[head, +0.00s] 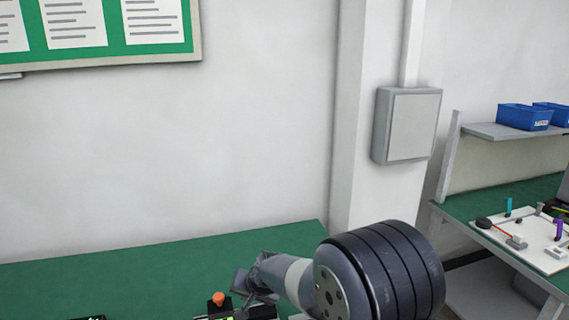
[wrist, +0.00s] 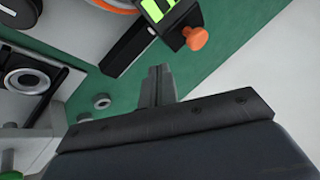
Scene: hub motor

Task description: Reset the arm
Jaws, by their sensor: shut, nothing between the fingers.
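My gripper (wrist: 158,74) shows in the wrist view with its two grey fingers together and nothing between them. The fingers point over the green table top (wrist: 222,62), near a black-and-green device with an orange knob (wrist: 197,38). I cannot tell the height of the fingertips above the table. In the head view my arm reaches in from the lower right, low over the green table (head: 130,262). The gripper end there is small and partly merges with the items behind it.
A grey wall box (head: 408,125) hangs behind. A second bench at right holds a white board with tools (head: 500,232) and blue bins (head: 525,117) above.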

